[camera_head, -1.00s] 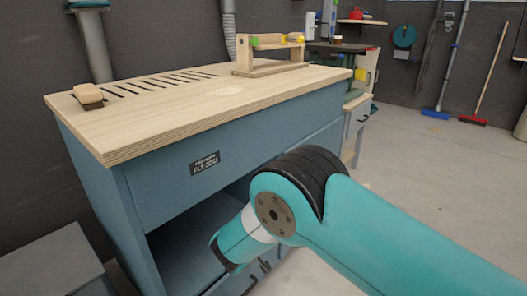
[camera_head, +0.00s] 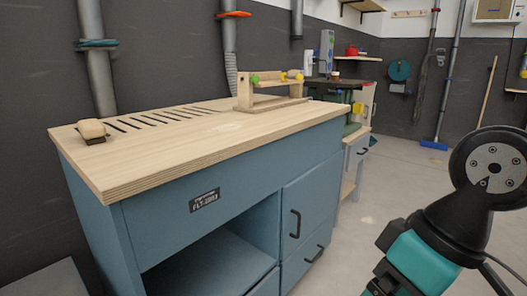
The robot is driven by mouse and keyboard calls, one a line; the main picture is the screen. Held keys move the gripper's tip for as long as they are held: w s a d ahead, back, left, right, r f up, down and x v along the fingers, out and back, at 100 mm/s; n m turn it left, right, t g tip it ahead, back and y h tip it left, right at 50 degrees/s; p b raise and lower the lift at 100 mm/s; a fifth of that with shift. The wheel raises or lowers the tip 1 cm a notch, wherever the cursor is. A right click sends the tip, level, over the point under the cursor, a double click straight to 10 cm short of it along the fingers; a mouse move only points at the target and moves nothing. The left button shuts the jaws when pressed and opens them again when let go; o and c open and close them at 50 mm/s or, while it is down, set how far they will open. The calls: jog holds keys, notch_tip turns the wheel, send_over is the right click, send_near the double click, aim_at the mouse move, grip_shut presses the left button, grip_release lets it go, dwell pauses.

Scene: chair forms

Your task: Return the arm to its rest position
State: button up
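My arm shows at the right and lower right in the head view, with a dark round joint and a teal link over the floor. Its lower end runs out of the picture at the bottom edge. My gripper's fingers are not visible, so its state does not show. The arm is apart from the blue workbench (camera_head: 160,222) and to the right of it.
The bench's wooden top carries a sanding block (camera_head: 92,131) at the left and a wooden frame (camera_head: 268,92) at the back. Below are an open shelf (camera_head: 215,262) and handled doors or drawers (camera_head: 308,210). Open floor (camera_head: 345,240) lies right of the bench.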

notch_tip(320, 180, up, 28)
jog(key=s+p, duration=0.2)
jog(key=p, duration=2.5)
jog(key=shift+d+f, duration=0.2)
jog(key=shift+d, duration=0.1)
jog(key=shift+s, duration=0.1)
